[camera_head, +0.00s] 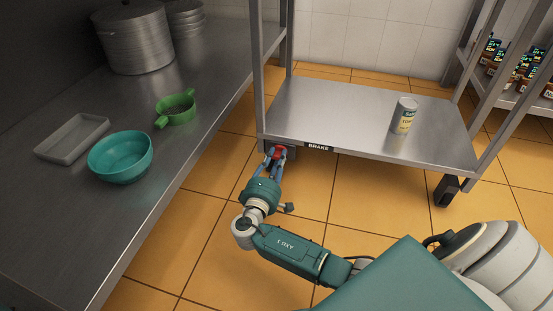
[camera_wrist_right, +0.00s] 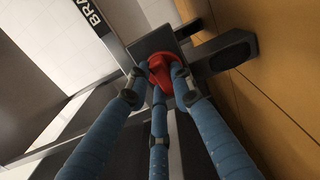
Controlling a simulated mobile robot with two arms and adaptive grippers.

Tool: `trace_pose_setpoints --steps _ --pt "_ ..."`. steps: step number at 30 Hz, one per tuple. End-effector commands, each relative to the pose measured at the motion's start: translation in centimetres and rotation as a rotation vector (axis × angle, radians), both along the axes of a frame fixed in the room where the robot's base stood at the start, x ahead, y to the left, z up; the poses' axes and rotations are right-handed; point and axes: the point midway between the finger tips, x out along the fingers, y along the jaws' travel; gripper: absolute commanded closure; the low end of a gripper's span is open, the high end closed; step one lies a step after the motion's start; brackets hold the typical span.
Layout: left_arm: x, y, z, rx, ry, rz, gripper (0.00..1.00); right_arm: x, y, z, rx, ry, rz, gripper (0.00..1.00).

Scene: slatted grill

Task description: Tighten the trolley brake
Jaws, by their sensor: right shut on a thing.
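The trolley (camera_head: 345,125) is a steel frame with a low shelf and a label reading BRAKE (camera_head: 318,148) on its front edge. A red brake knob (camera_head: 278,152) sits on a dark plate at its front left corner, left of the label. My right gripper (camera_head: 273,160) reaches it from below in the head view. In the wrist view its blue fingers are shut around the red knob (camera_wrist_right: 165,70), which partly hides behind them. My left gripper is in neither view.
A can (camera_head: 403,116) stands on the trolley shelf. The orange tiled floor (camera_head: 210,195) between counter and trolley is clear.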

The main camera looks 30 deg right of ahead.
Motion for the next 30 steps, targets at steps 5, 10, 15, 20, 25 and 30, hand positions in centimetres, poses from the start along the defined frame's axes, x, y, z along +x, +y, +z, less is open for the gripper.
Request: trace_pose_setpoints --steps 5,10,15,20,25,30 --pt "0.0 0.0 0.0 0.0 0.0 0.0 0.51 0.0 0.0 -0.1 0.002 0.001 0.0 1.0" --pt "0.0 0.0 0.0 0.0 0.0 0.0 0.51 0.0 0.0 -0.1 0.001 0.002 0.0 0.68" --pt "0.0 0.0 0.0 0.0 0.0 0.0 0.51 0.0 0.0 -0.1 0.0 0.003 0.0 0.58" --pt "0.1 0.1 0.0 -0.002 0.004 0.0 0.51 0.0 0.0 0.0 0.0 0.001 0.0 0.58" --pt "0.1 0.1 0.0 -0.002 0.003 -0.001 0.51 0.0 0.0 1.3 0.001 -0.002 0.0 0.58" --pt "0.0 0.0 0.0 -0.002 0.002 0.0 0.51 0.0 0.0 4.8 -0.001 -0.008 0.0 0.58"
